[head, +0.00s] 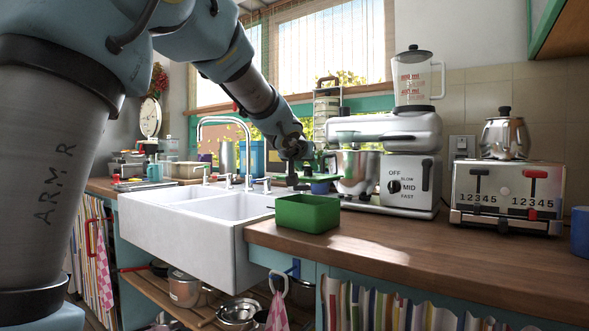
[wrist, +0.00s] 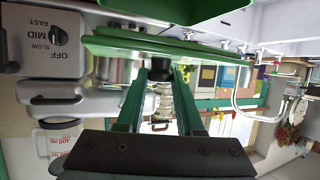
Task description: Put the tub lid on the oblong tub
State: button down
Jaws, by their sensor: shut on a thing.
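The oblong tub (head: 307,213) is a green open box standing on the wooden counter just right of the sink. Its green wall also shows at the top edge of the wrist view (wrist: 190,9). My gripper (head: 294,165) is above and behind the tub in the head view. In the wrist view my gripper (wrist: 159,72) has its two fingers shut on the tub lid (wrist: 170,50), a flat green slab. The lid is held apart from the tub, above counter level. In the head view the lid shows only as a thin green strip, partly hidden by the gripper.
A stand mixer (head: 385,165) with a steel bowl stands close behind and right of the tub. The white sink (head: 205,240) and its tap (head: 225,130) lie to the left. A toaster (head: 507,196) stands farther right. The counter front (head: 420,245) is clear.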

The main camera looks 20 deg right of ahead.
aim_at(306, 182)
jog(key=shift+a, duration=0.1)
dwell(0.3)
jog(key=shift+f+b, duration=0.2)
jog(key=shift+b, duration=0.25)
notch_tip(306, 182, down, 4)
jog(key=b, duration=0.4)
jog(key=shift+f, duration=0.1)
jog(key=shift+f+b, duration=0.7)
jog(key=shift+b, duration=0.25)
jog(key=shift+c, duration=2.3)
grip_release()
jog(key=b+v, duration=0.1)
jog(key=v, duration=1)
